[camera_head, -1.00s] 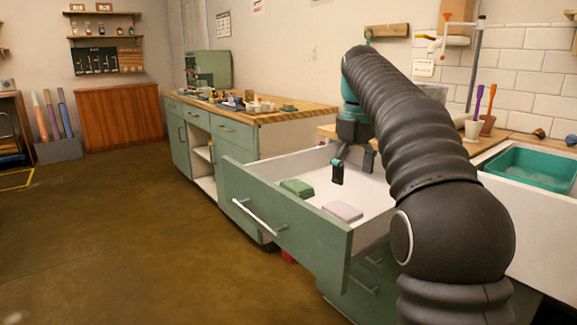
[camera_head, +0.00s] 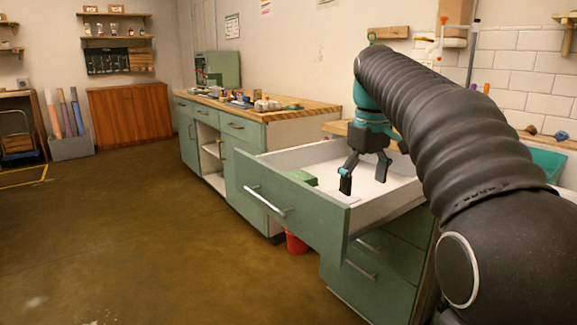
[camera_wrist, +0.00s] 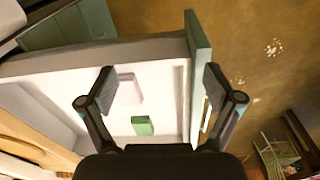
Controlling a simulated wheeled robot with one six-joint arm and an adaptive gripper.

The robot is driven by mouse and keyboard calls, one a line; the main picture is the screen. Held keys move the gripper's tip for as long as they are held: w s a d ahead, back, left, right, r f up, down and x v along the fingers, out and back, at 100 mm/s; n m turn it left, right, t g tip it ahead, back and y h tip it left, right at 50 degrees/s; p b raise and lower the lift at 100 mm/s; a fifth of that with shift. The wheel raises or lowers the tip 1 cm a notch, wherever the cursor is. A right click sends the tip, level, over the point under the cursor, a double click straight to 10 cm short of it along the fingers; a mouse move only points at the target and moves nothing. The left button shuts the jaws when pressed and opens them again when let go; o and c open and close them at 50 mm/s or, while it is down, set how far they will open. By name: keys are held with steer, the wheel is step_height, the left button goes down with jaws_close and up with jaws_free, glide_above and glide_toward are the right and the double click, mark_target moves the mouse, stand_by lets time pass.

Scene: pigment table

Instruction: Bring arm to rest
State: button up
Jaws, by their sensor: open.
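My gripper (camera_head: 366,180) is open and empty above the pulled-out drawer (camera_head: 378,219) in the head view. In the wrist view, my gripper's fingers (camera_wrist: 158,95) are spread wide over the drawer's inside. A green block (camera_wrist: 143,126) and a pale pink block (camera_wrist: 129,90) lie apart on the drawer's white floor between the fingers in that view. In the head view the green block (camera_head: 302,179) shows just behind the drawer front, and the pink block is mostly hidden by it. My dark ribbed arm reaches in from the right.
A green cabinet with a wooden top (camera_head: 290,115) holding small jars stands behind the drawer. A red bucket (camera_head: 296,242) sits on the floor below it. A teal basin (camera_head: 548,163) is at right, partly behind my arm.

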steer(key=s+f+m+t, duration=0.2)
steer(key=s+f+m, duration=0.1)
steer(key=s+f, duration=0.6)
steer(key=s+f+m+t, duration=0.2)
steer(key=s+f, duration=0.7)
steer(key=s, duration=0.8)
steer(key=shift+s+d+f+m+t, duration=0.25)
steer(key=shift+f+m+t, duration=0.15)
steer(key=shift+m, duration=0.2)
steer(key=shift+a, duration=0.1)
steer(key=shift+c, duration=0.3)
